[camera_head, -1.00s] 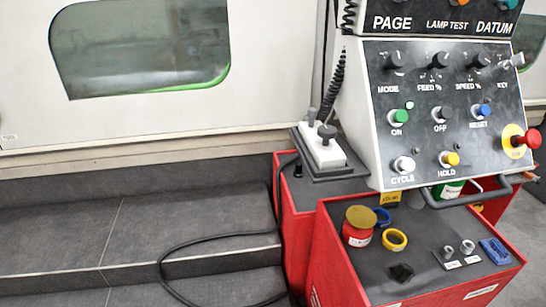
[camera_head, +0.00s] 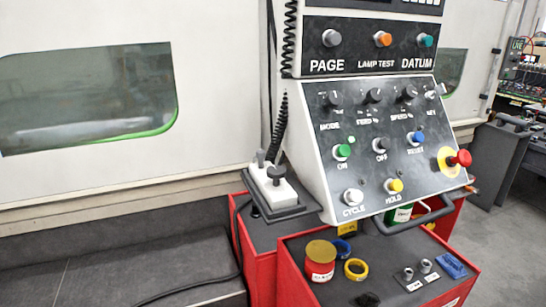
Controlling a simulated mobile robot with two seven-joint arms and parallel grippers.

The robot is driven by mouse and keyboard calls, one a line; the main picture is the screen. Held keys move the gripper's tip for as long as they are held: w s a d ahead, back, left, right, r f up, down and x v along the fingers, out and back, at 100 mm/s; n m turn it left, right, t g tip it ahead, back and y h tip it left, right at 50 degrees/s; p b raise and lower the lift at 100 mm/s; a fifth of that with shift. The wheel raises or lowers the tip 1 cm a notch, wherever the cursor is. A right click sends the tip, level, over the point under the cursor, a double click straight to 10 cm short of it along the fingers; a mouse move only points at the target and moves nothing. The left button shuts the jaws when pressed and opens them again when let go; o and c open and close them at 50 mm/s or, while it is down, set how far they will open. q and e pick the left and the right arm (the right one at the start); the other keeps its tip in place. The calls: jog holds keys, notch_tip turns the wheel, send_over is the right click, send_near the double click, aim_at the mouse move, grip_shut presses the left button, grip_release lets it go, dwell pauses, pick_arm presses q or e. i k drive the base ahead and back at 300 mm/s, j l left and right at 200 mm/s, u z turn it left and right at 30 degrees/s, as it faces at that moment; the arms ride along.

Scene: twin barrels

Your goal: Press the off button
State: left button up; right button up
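The off button (camera_head: 380,145) is a dark, black-capped button on the sloped control panel (camera_head: 330,170) in the head view, above the label OFF. The green ON button (camera_head: 342,152) is to its left and the blue RESET button (camera_head: 415,139) to its right. Below are the white CYCLE button (camera_head: 352,197) and the yellow HOLD button (camera_head: 394,186). Nothing covers the off button. Neither of my grippers is in view.
A red emergency stop (camera_head: 459,159) sticks out at the panel's right edge. Below the panel is a grey handle (camera_head: 418,222) and a red cart (camera_head: 292,270) with a red jar (camera_head: 320,262), tape rolls and small parts. A joystick box (camera_head: 276,190) stands left of the panel.

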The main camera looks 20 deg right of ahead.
aim_at(384, 143)
jog(key=z, duration=1.5)
